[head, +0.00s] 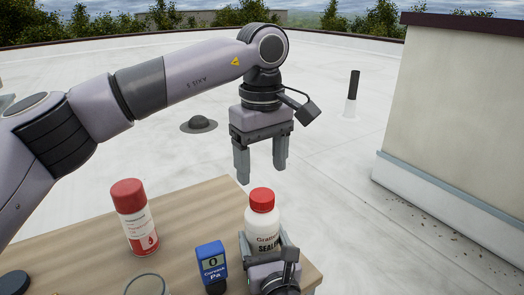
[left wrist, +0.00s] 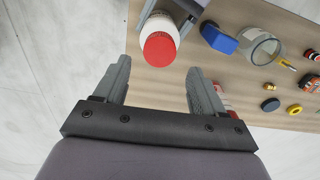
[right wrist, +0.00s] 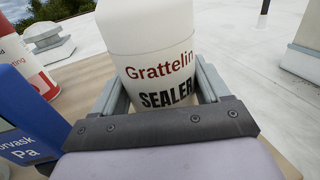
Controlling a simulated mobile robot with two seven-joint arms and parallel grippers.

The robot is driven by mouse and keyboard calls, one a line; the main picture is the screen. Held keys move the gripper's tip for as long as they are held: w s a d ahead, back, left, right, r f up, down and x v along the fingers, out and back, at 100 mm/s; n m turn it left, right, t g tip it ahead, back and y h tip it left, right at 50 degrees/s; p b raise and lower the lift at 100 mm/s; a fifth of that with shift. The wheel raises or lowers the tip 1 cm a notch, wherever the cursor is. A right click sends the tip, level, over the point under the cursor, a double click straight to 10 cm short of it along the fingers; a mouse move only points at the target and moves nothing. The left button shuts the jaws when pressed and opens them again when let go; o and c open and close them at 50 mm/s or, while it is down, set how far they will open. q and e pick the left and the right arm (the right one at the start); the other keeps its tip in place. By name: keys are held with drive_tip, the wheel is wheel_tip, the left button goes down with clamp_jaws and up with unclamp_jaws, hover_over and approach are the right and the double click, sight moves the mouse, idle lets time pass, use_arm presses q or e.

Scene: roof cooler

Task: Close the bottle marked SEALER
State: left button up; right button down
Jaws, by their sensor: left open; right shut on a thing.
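The SEALER bottle (head: 262,231) is white with red and black lettering and stands upright near the table's right edge. A red cap (head: 262,197) sits on its top; whether it is screwed tight, I cannot tell. My right gripper (head: 267,244) is shut around the bottle body. The right wrist view shows the bottle (right wrist: 152,55) between its fingers, with the cap out of frame. My left gripper (head: 262,173) is open and empty, pointing down above the cap. In the left wrist view the cap (left wrist: 159,50) lies just beyond the gap between its fingertips.
A red-capped spray can (head: 134,218), a blue gauge (head: 212,265) and a glass jar (head: 147,284) stand on the wooden table (head: 185,215) left of the bottle. Several small parts lie farther along the table in the left wrist view. Open roof lies beyond the table.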

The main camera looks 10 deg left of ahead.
sight(262, 194)
use_arm(q)
drive_tip(key=n, duration=0.6)
drive_tip(key=shift+r+n, duration=0.25)
drive_tip(key=shift+n, duration=0.05)
drive_tip(key=n, duration=0.6)
drive_tip(key=shift+r, duration=0.25)
drive_tip(key=n, duration=0.6)
drive_tip(key=shift+r+n, duration=0.2)
drive_tip(key=shift+n, duration=0.2)
drive_tip(key=n, duration=0.7)
drive_tip(key=shift+r, duration=0.3)
drive_tip(key=shift+f, duration=4.05)
